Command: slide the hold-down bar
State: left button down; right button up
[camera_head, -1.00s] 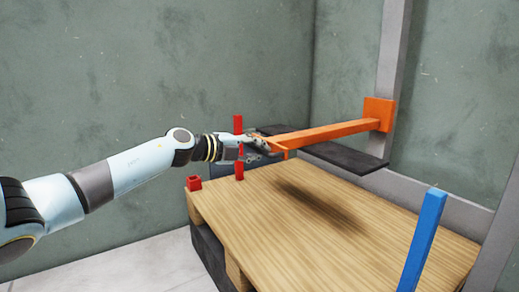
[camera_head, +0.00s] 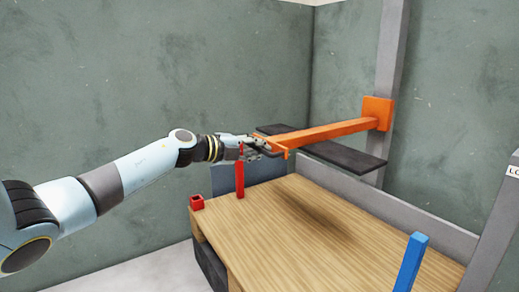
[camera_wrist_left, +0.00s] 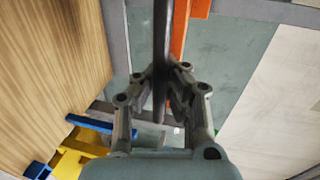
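The hold-down bar (camera_head: 335,131) is a long orange beam running from an orange block (camera_head: 378,112) on a grey upright (camera_head: 393,50). A dark flat plate (camera_head: 340,156) hangs below it, above the wooden table top. My left gripper (camera_head: 262,146) is at the bar's free end and appears shut on it. In the left wrist view, the fingers close in around a thin dark edge, with the orange bar (camera_wrist_left: 179,30) just behind it. The exact contact is partly hidden. My right gripper is out of view.
The wooden top (camera_head: 270,220) lies below with a soft shadow on it. A blue post (camera_head: 408,265) stands at the front right. Grey rails edge the back.

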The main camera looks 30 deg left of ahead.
pick_arm(q)
notch_tip(320, 180, up, 4)
jog(key=p, duration=0.3)
jog(key=shift+a+r, duration=0.1)
jog(key=shift+r, duration=0.05)
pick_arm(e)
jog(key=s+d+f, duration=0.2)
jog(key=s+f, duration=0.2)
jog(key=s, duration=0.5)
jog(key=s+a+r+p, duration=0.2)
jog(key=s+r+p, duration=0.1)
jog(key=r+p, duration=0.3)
pick_arm(q)
notch_tip(320, 180, up, 36)
jog(key=p, duration=3.2)
jog(key=shift+r, duration=0.25)
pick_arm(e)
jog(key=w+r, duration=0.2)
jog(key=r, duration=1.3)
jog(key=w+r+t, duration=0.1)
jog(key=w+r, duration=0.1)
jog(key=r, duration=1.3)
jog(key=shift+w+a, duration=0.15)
pick_arm(q)
jog(key=c, duration=2)
grip_release()
